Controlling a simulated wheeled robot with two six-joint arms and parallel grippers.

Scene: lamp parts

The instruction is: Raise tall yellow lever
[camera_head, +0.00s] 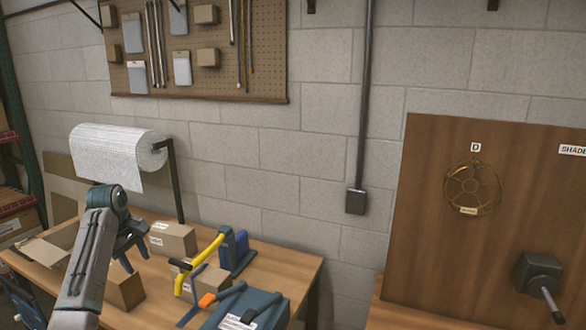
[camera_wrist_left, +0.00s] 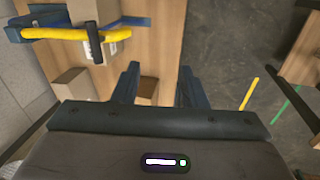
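The yellow lever (camera_head: 202,258) slopes down to the left from a blue stand (camera_head: 235,250) on the workbench. A black grip crosses the lever near its lower end. My right gripper is not in view.
Cardboard boxes (camera_head: 172,239) stand around the lever, one (camera_head: 125,291) below my left gripper. A blue case (camera_head: 245,312) with a dark handle is at the bench's front. A bubble-wrap roll (camera_head: 115,152) stands behind. A wooden panel (camera_head: 430,210) is at right.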

